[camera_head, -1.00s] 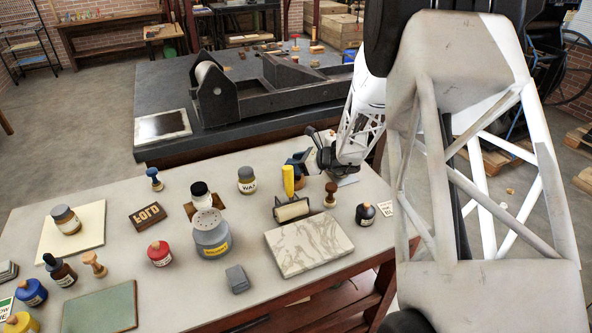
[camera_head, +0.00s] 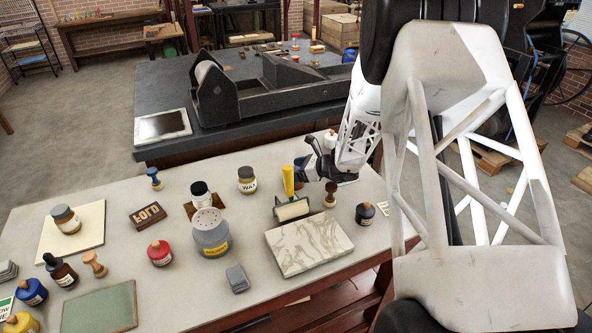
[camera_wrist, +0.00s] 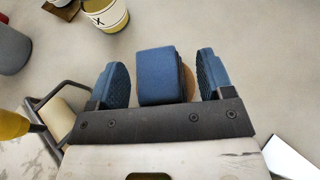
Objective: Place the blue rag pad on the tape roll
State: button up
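The blue rag pad (camera_wrist: 160,76) shows in the wrist view as a dark blue block between the two blue fingertips of my gripper (camera_wrist: 162,84). A clear gap shows on each side of it, so the gripper is open around the pad. A tan-brown round edge (camera_wrist: 188,82) peeks out at the pad's right. It may be the tape roll, mostly hidden by the pad; I cannot tell whether they touch.
The ink roller (camera_head: 292,208) with a yellow handle and a wooden-based stamp (camera_head: 330,195) stand close by. The WAX jar (camera_head: 247,180) is to the left. A marble slab (camera_head: 308,244) and dark bottle (camera_head: 365,213) lie nearer. Bare table (camera_head: 180,285) is at front left.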

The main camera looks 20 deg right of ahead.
jog(key=shift+r, duration=0.1)
jog(key=v, duration=1.2)
dwell(0.4)
jog(key=shift+r, duration=0.1)
dwell(0.4)
jog(key=s+a+r+n+g+h, duration=0.1)
jog(key=s+a+r+n+g, duration=0.3)
jog(key=s+a+r+n, duration=0.45)
jog(key=s+a+r+n+g+h, duration=0.1)
jog(key=s+a+r+n+g, duration=0.35)
jog(key=a, duration=0.65)
jog(key=s+a+r+n+h, duration=0.1)
jog(key=s+r+n+h, duration=0.1)
jog(key=s, duration=0.5)
jog(key=s+a+r+n+t+h, duration=0.1)
jog(key=s+a+r+n+h, duration=0.1)
jog(key=s+n, duration=0.4)
jog(key=s+a+r+n+h, duration=0.2)
jog(key=s+r+n+h, duration=0.1)
jog(key=s+r+n, duration=0.2)
jog(key=s, duration=0.2)
jog(key=shift+s+a+n+h, duration=0.2)
jog(key=shift+s+n+h, duration=0.15)
jog(key=shift+n+h, duration=0.05)
